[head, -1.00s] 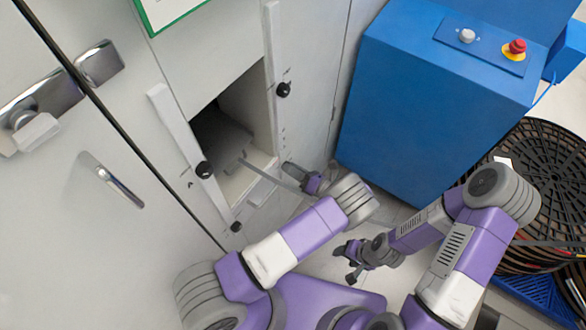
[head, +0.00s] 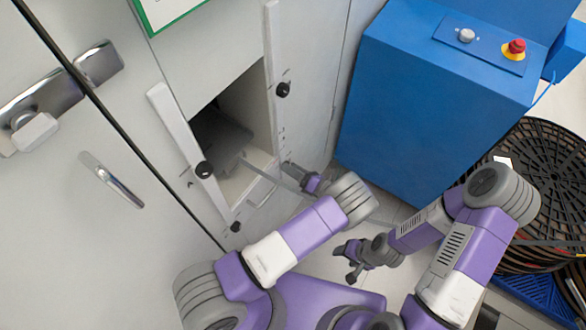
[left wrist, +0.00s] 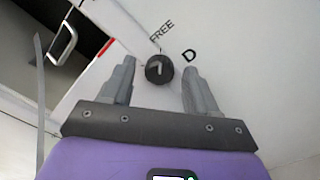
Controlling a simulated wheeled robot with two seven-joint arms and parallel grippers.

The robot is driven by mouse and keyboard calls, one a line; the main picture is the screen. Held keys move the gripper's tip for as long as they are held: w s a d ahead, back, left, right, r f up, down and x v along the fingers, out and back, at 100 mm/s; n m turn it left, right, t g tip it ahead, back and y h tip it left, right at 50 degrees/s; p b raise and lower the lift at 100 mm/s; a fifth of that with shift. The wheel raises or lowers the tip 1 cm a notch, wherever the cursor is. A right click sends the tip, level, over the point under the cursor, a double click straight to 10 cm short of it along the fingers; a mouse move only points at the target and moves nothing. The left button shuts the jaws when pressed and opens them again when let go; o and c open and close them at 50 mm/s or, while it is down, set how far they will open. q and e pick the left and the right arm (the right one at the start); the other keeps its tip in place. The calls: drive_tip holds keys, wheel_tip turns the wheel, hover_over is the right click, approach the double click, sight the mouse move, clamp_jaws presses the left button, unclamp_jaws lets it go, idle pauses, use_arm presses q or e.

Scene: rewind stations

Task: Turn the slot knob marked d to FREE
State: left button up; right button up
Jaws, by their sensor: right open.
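The slot knob marked D (left wrist: 159,69) is a round black knob with a pale mark on its face, in the left wrist view. The letter D stands right of it, and FREE (left wrist: 162,31) is printed above it beside a short line. In the head view my left gripper (head: 302,178) is at the cabinet front and the D knob is hidden. My right gripper (head: 345,262) is open and empty, low over the floor.
Other black knobs (head: 283,90), (head: 204,169), (head: 236,227) sit on the cabinet posts around an open slot (head: 245,105).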

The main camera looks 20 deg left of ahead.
use_arm(q)
drive_tip(key=p+v, duration=0.1)
drive_tip(key=v, duration=0.6)
drive_tip(key=shift+d, duration=0.25)
drive_tip(key=shift+s, duration=0.1)
idle(0.4)
